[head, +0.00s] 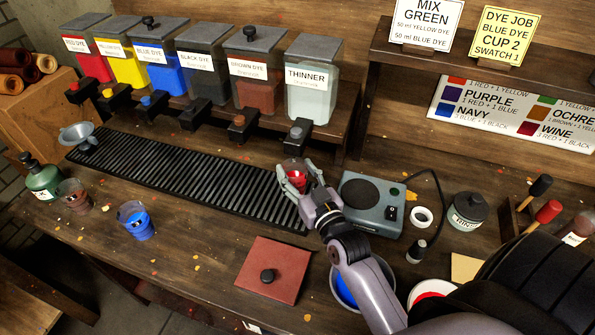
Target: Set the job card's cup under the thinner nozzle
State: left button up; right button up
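The job card (505,35) is yellow and reads blue dye, cup 2, swatch 1. The thinner tank (312,82) is the rightmost tank; its nozzle (298,131) sticks out below it. My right gripper (296,180) has its fingers around a cup with red contents (294,173), at the right end of the black drip grate (185,185), in front of and below that nozzle. A cup with blue contents (137,222) and one with brown-red contents (75,196) stand on the bench at left. Cup numbers are too small to read. My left gripper is not in view.
A grey scale-like device (372,204) stands just right of the gripper. The grate's middle is clear.

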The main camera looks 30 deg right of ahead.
jog(key=o, duration=0.4)
jog(key=shift+r, duration=0.15)
jog(key=shift+r, duration=0.4)
jog(key=s+b, duration=0.1)
jog(key=s, duration=0.6)
jog(key=shift+s+a, duration=0.25)
